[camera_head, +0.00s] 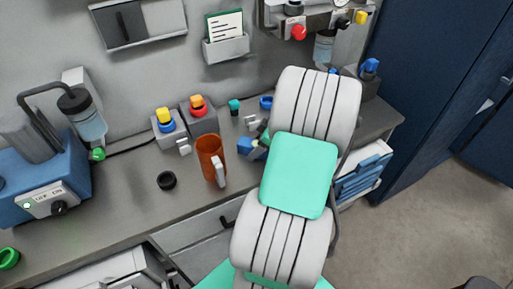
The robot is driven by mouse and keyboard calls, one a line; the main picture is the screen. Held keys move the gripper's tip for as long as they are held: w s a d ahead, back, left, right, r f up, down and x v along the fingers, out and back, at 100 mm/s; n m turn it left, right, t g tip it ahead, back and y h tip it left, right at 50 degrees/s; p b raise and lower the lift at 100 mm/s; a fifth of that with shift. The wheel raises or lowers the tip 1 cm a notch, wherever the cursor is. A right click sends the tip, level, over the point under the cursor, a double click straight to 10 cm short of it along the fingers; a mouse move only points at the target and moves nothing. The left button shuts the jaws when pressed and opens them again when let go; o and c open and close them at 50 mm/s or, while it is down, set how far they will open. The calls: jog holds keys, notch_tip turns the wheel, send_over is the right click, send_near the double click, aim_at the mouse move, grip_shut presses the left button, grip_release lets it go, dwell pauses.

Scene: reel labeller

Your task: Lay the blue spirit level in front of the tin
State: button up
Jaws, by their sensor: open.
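I cannot make out a tin for certain. An orange-brown mug (211,158) with a pale handle stands upright on the grey bench, left of my arm. A blue piece (256,150) lies on the bench right of the mug, partly hidden by my arm; I cannot tell whether it is the spirit level. My white and green arm covers the right middle of the view. I cannot make out my gripper; it seems hidden behind the arm.
A black ring (167,180) lies on the bench (120,205). Button boxes (168,127) stand near the wall. A blue machine (42,180) fills the left end, and a green ring (8,258) lies before it. The bench front between machine and mug is mostly clear.

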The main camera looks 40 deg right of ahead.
jog(key=shift+f+b, duration=0.25)
jog(key=shift+b, duration=0.1)
dwell(0.4)
grip_shut()
dwell(0.6)
